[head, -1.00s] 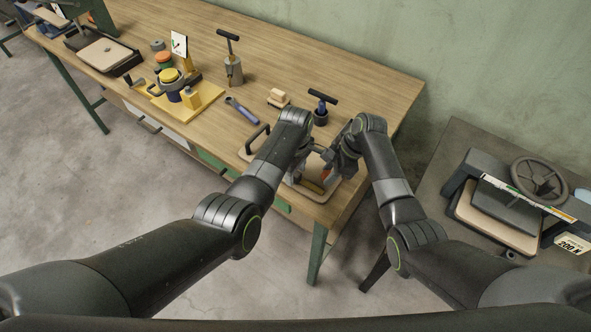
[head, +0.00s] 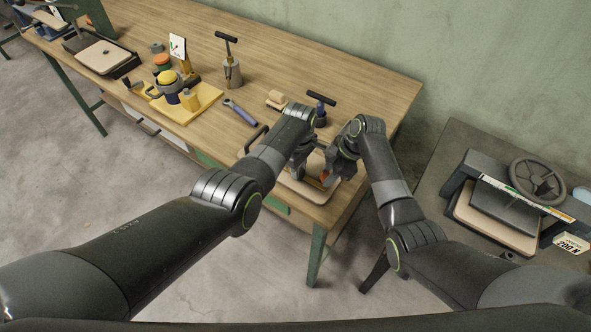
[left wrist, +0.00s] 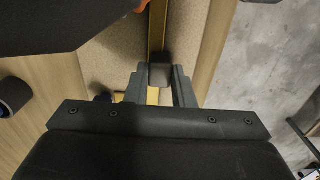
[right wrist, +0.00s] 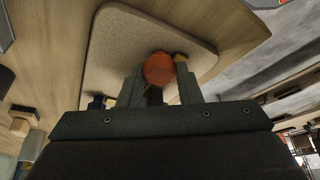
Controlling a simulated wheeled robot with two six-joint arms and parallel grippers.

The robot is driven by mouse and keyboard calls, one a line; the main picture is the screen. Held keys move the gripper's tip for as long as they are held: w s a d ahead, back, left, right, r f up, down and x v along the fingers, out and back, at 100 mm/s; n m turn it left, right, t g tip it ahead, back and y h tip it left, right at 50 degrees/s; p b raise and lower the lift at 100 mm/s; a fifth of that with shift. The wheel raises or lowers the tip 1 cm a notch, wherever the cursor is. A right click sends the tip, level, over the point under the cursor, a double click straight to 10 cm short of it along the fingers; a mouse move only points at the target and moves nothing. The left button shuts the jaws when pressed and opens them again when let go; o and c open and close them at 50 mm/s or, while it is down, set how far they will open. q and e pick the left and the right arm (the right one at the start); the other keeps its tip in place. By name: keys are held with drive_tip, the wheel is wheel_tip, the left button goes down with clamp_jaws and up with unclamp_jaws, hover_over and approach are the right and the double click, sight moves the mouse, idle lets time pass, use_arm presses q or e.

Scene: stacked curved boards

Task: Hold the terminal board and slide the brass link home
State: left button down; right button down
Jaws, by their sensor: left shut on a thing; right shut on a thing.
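The terminal board shows in the left wrist view as a narrow yellow strip (left wrist: 157,30) with a dark block. My left gripper (left wrist: 160,80) is shut on that dark block. In the head view my left gripper (head: 298,172) is low over the pad, left of my right gripper (head: 330,172). My right gripper (right wrist: 159,88) is shut on a round orange knob (right wrist: 158,68), which appears to belong to the link. A small brass-coloured piece (right wrist: 181,57) shows just beyond the knob. My fingers and the knob hide the link's seat, so its fit cannot be told.
A beige pad (right wrist: 120,45) lies under the work near the bench's right front corner. A black handle (head: 256,138) stands at its left.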

use_arm(q)
drive_tip(key=shift+w+d+f, duration=0.1)
drive_tip(key=shift+w+d, duration=0.15)
drive_tip(key=shift+w, duration=0.1)
use_arm(e)
drive_tip(key=shift+s+a, duration=0.1)
drive_tip(key=shift+a, duration=0.05)
use_arm(q)
drive_tip(key=c, duration=1.2)
unclamp_jaws()
drive_tip(key=shift+w+d, duration=0.1)
drive_tip(key=shift+d, duration=0.05)
drive_tip(key=shift+c, duration=0.2)
drive_tip(key=shift+o, duration=0.2)
drive_tip(key=shift+r, duration=0.2)
wheel_tip(320, 180, up, 12)
drive_tip(key=shift+f, duration=0.1)
use_arm(e)
drive_tip(key=c, duration=0.9)
unclamp_jaws()
drive_tip(key=shift+c, duration=0.2)
